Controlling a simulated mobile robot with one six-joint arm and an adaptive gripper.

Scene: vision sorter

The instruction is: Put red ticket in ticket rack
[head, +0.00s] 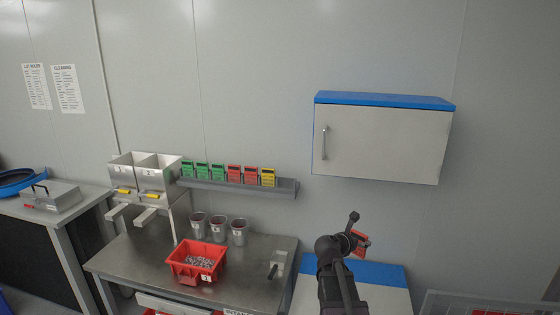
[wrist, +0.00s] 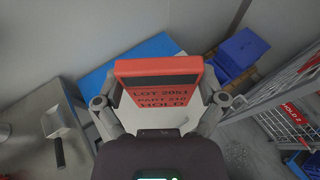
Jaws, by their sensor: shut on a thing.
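My gripper (head: 358,238) is raised on the right, in front of the wall and over the blue-topped unit. It is shut on a red ticket (wrist: 160,84), which also shows small in the head view (head: 363,244). In the wrist view the ticket is between both fingers, its face reading "LOT 2051", "PART 210" and "HOLD". The ticket rack (head: 287,190) is a grey ledge on the wall, left of my gripper and well apart from it. It holds three green tickets (head: 202,170), two red ones (head: 242,174) and a yellow one (head: 268,177). Its right end is bare.
A wall cabinet (head: 375,143) with a blue top hangs above my gripper, right of the rack. Below the rack, the steel table (head: 140,262) bears three metal cups (head: 218,229), a red bin (head: 197,249) and a scoop (head: 276,268). A wire cart (wrist: 283,82) stands at right.

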